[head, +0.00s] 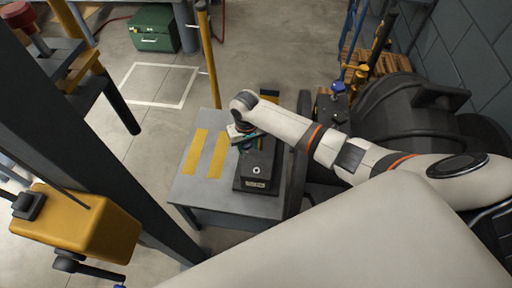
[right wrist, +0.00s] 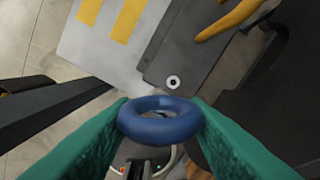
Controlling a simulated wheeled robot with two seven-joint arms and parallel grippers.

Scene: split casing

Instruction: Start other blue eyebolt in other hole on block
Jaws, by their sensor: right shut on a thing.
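A dark block (head: 262,160) sits on the grey table, with a light-ringed hole (head: 256,170) in its top. The block also shows in the right wrist view (right wrist: 195,50), with the hole (right wrist: 172,82) just beyond the eyebolt. My right gripper (head: 243,134) is over the far-left end of the block. In the right wrist view its green fingers (right wrist: 160,122) are shut on a blue eyebolt (right wrist: 160,104), of which the ring shows. The ring hides its shank, and I see no contact with the hole. My left gripper is not in view.
The grey table (head: 215,205) has two yellow strips (head: 218,155) and free room left of the block. A large black casing (head: 400,115) stands to the right, with a small blue piece (head: 338,87) beside it. A dark post (head: 85,150) rises at left.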

